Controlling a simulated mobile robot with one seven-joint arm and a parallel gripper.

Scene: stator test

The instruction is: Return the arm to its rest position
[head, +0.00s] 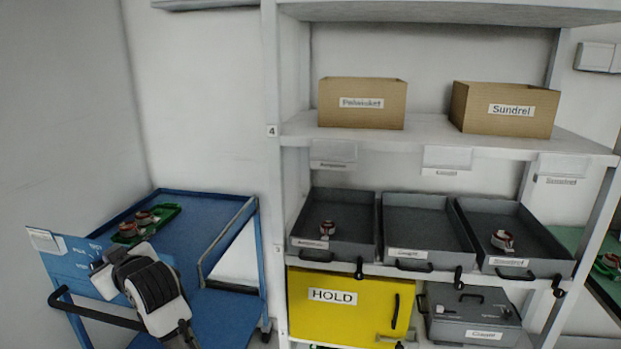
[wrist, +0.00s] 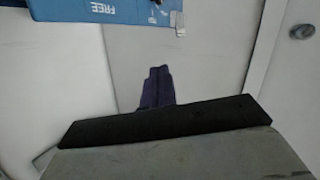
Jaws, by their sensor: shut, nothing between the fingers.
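In the head view my arm (head: 152,290) is folded at the lower left, in front of the blue cart (head: 205,212). Its links cover part of the cart, and I cannot make out the fingers there. In the wrist view my gripper (wrist: 158,72) shows as two dark fingers close together beyond a black bar. It is shut with nothing between the fingers, and it touches nothing that I can see.
A green tray (head: 172,211) with copper-red parts sits on the cart. The shelf unit (head: 275,200) stands to the right with cardboard boxes (head: 361,105), grey trays (head: 420,225), a yellow HOLD bin (head: 340,312) and a grey case (head: 470,318). A wall rises behind the cart.

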